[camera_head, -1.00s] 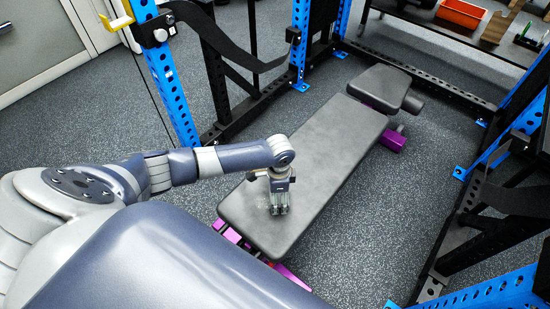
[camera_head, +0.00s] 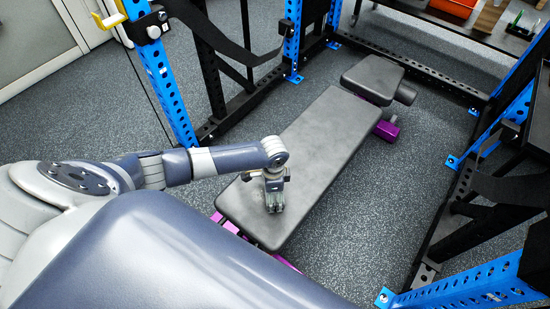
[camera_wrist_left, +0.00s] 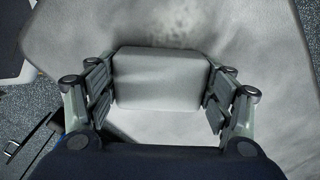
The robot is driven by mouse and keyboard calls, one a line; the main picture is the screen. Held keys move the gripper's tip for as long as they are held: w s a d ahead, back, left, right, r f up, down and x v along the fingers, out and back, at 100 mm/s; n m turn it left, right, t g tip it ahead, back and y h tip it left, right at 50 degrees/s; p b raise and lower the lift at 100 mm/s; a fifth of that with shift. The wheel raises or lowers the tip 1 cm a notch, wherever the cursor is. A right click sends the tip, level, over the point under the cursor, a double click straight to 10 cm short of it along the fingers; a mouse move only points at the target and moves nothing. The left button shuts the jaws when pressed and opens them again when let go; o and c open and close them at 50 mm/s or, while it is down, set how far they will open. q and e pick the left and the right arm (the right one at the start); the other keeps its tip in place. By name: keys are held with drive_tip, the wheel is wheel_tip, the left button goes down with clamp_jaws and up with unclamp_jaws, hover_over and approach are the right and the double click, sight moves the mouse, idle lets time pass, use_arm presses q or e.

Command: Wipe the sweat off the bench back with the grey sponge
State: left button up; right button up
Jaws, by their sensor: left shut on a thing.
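The black padded bench back (camera_head: 315,140) stretches from the lower middle to the upper right in the head view; its surface fills much of the left wrist view (camera_wrist_left: 275,45). My left gripper (camera_head: 274,205) points down at the near end of the pad. In the left wrist view its fingers are shut on the grey sponge (camera_wrist_left: 160,75), a rounded block between them. The sponge is close to the pad; I cannot tell whether it touches. My right gripper is not in view.
The bench seat (camera_head: 373,76) lies beyond the back pad. Blue rack posts (camera_head: 165,85) and black rails (camera_head: 432,235) stand on both sides. Speckled floor is clear beside the bench.

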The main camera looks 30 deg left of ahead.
sight(254, 186)
use_arm(q)
drive_tip(key=shift+s+a+f, duration=0.1)
drive_tip(key=shift+s+f, duration=0.1)
drive_tip(key=shift+s, duration=0.2)
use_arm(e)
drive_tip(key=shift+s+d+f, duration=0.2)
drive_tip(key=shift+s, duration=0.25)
use_arm(q)
drive_tip(key=shift+a+r+p, duration=0.1)
drive_tip(key=shift+a+p, duration=0.25)
drive_tip(key=shift+a, duration=0.75)
drive_tip(key=shift+w+a+r, duration=0.1)
drive_tip(key=shift+w+a, duration=0.1)
drive_tip(key=shift+a, duration=0.75)
drive_tip(key=shift+w+a+r, duration=0.1)
drive_tip(key=shift+w+a, duration=0.15)
drive_tip(key=shift+a, duration=0.75)
drive_tip(key=shift+w+a, duration=0.2)
drive_tip(key=shift+a, duration=0.75)
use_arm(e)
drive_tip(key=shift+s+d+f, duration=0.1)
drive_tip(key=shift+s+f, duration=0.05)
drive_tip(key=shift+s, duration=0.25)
